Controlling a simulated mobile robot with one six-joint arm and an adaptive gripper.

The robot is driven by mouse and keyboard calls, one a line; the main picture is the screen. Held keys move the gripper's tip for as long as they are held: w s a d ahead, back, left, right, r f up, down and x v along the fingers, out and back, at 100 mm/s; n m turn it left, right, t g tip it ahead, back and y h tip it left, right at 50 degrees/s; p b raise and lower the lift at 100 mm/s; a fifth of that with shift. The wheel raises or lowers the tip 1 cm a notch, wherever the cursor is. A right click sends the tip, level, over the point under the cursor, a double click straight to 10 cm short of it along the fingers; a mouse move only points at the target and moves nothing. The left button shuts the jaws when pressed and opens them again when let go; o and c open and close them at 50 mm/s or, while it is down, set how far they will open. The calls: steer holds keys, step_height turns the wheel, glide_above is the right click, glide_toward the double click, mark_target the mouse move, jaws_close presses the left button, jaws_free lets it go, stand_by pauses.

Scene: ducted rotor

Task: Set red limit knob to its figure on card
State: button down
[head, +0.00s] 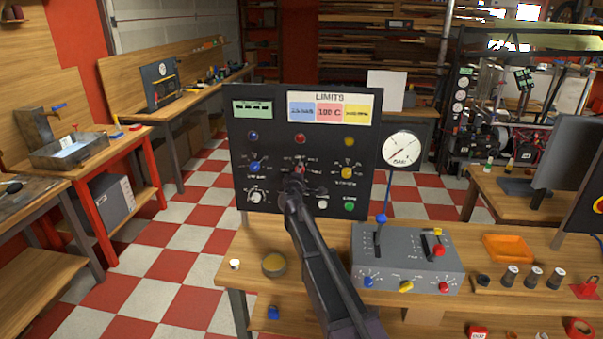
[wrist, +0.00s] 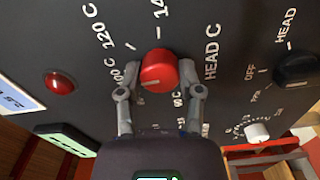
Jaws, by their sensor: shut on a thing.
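The red limit knob (wrist: 159,72) shows in the wrist view on a dark panel, with HEAD C beside it and a ring of temperature figures, including 100 C and 120 C. My gripper (wrist: 160,92) is shut on the knob, one finger on each side of it. I cannot tell which figure the knob points to. In the head view my gripper (head: 297,183) reaches the middle of the panel (head: 238,150) and hides most of the knob. The limits card (head: 329,108) at the panel's top has a red field reading 100 C.
A blue knob (head: 255,168) and a yellow knob (head: 346,172) flank the red one. A round gauge (head: 402,149) stands at the panel's right. A grey lever box (head: 408,262) and an orange tray (head: 509,247) sit on the bench in front.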

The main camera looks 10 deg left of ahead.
stand_by(0.3)
steer(key=shift+c, duration=1.3)
jaws_free()
steer(key=shift+s, duration=0.1)
steer(key=s, duration=1.1)
steer(key=shift+s+a, duration=0.25)
steer(key=shift+s, duration=0.15)
